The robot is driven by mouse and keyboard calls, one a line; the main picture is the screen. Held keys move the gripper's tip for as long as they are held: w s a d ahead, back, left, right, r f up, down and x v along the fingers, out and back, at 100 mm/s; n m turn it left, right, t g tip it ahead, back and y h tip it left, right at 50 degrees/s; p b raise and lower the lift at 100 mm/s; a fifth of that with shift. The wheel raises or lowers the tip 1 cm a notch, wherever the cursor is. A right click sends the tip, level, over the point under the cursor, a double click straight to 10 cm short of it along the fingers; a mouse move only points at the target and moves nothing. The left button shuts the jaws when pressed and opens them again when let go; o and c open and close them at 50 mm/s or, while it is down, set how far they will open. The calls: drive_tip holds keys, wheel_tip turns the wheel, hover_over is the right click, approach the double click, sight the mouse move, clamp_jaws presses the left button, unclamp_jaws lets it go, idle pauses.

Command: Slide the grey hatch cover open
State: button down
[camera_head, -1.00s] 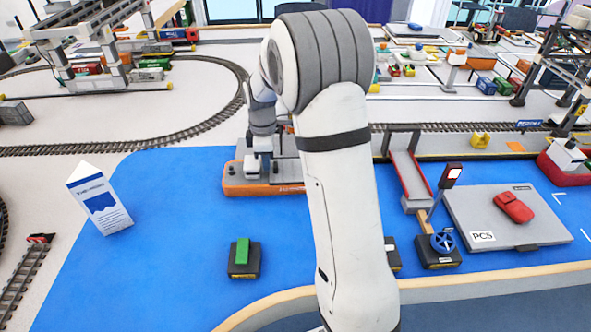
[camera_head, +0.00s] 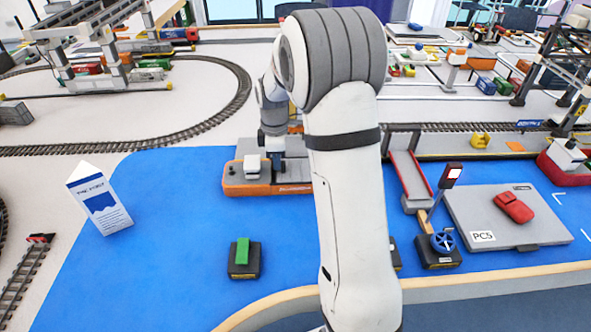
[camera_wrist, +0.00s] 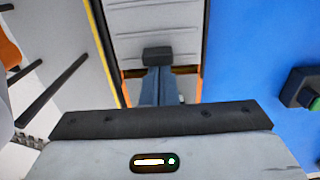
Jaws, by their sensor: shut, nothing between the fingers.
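The grey hatch cover (camera_wrist: 152,28) is a ribbed panel at the top middle of the wrist view. It lies on the orange-hulled ship (camera_head: 262,190), which stands on the blue mat in the head view. My gripper (camera_wrist: 158,72) is shut and empty, with its blue-grey fingers pointing at the cover's near part. A dark block (camera_wrist: 157,56) shows at the finger ends against the cover; I cannot tell whether it is a handle or whether they touch. In the head view my gripper (camera_head: 274,158) is over the ship's deck, and my arm hides the ship's right part.
A black box with a green top (camera_head: 243,256) stands in front of the ship. A white wedge-shaped sign (camera_head: 101,205) stands at left. A blue-wheeled box (camera_head: 441,250) and a grey plate (camera_head: 480,215) with a red piece (camera_head: 513,208) are at right. Blue mat is clear left of the ship.

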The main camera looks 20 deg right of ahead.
drive_tip(key=shift+s+d, duration=0.45)
drive_tip(key=shift+d, duration=1.05)
drive_tip(key=shift+s+d, duration=0.45)
drive_tip(key=shift+d, duration=1)
drive_tip(key=shift+s+d, duration=0.45)
drive_tip(key=shift+d, duration=1.05)
drive_tip(key=shift+a, duration=0.15)
drive_tip(key=shift+w+a+r+p, duration=0.2)
drive_tip(key=shift+a+p, duration=0.1)
drive_tip(key=shift+a, duration=0.15)
wheel_tip(320, 180, up, 10)
drive_tip(key=p, duration=0.7)
